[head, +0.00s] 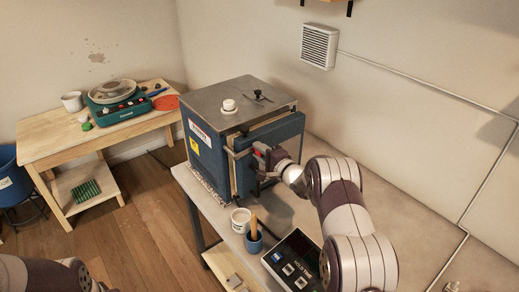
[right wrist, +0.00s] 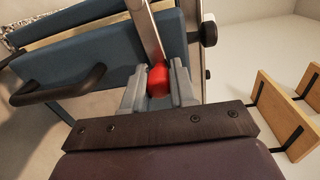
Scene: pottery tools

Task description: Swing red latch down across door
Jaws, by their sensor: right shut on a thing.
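The kiln (head: 240,125) is a blue box with a grey metal top, standing on a table. Its blue door (head: 272,131) faces right and also shows in the right wrist view (right wrist: 95,52). My right gripper (head: 264,157) is at the door front. In the right wrist view its grey fingers (right wrist: 158,88) are shut on the red grip (right wrist: 158,79) of the latch. The latch's metal bar (right wrist: 146,30) runs from the grip to the top of that view. The fingers hide part of the grip. Only a piece of my left arm shows at the head view's lower left; its gripper is out of view.
A black door handle (right wrist: 62,85) is beside the latch in the wrist view. A white tub (head: 241,220), a blue cup with a wooden tool (head: 254,242) and a black control box (head: 292,262) stand in front of the kiln. A wooden bench (head: 60,135) is at left.

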